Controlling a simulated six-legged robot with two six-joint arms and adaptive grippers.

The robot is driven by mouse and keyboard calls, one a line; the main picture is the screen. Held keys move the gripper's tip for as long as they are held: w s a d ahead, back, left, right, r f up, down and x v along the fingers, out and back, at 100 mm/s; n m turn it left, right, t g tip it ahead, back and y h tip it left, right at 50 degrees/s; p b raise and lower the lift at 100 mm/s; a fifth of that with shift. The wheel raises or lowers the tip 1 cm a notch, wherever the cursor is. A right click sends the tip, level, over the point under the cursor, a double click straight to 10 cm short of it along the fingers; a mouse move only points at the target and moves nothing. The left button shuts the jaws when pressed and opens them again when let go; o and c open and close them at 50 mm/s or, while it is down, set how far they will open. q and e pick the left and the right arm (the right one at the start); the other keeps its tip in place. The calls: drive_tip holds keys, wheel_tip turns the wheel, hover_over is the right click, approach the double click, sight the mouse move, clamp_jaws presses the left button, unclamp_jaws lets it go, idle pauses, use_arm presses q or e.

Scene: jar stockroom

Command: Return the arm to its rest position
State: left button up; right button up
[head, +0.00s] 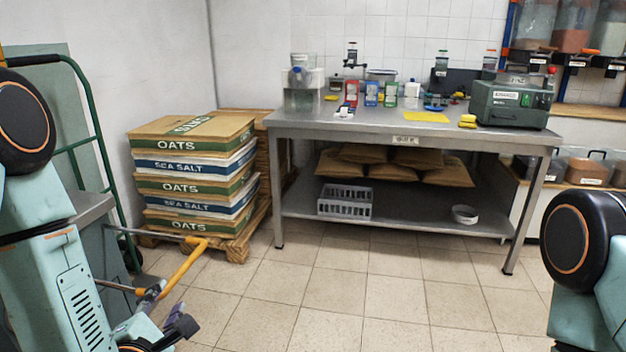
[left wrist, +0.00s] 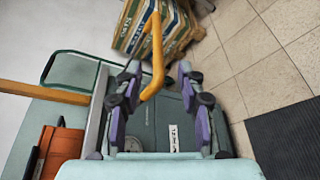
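My left arm comes in from the left in the head view, with its gripper (head: 168,322) low at the bottom, partly cut off. In the left wrist view the two purple-and-black fingers of my left gripper (left wrist: 160,92) stand wide apart, with nothing gripped between them. A yellow-orange handle bar (head: 188,268) on metal rods is just above the gripper in the head view. In the left wrist view the bar (left wrist: 157,50) bends down toward the space between the fingers; I cannot tell how close it is. Part of my right arm shows at the right edge; its gripper is out of view.
Stacked oats and sea salt sacks (head: 194,175) stand on a wooden pallet (head: 240,248). A metal worktable (head: 400,127) holds jars and a green machine (head: 510,103). A green-framed hand truck (head: 97,150) is at left. The tiled floor (head: 350,290) in front is clear.

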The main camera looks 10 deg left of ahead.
use_arm(q)
drive_tip(key=s+d+f+m+g+h+p, duration=0.15)
drive_tip(key=s+d+f+m+g, duration=0.3)
drive_tip(key=m, duration=0.45)
drive_tip(key=s+d+f+m+g+h, duration=0.1)
drive_tip(key=s+f+m+g+h, duration=0.15)
drive_tip(key=s+f+m, duration=0.4)
drive_tip(key=s+d+f+m+g+p, duration=0.1)
drive_tip(key=s+f+m+g, duration=0.2)
drive_tip(key=s, duration=0.5)
drive_tip(key=s+d+f+m+g+p, duration=0.2)
drive_tip(key=s+f+m+g, duration=0.2)
drive_tip(key=s+m, duration=0.3)
drive_tip(key=shift+s+m+g, duration=0.35)
drive_tip(key=shift+s+g, duration=0.15)
drive_tip(key=shift+s, duration=0.2)
drive_tip(key=shift+s+a, duration=0.15)
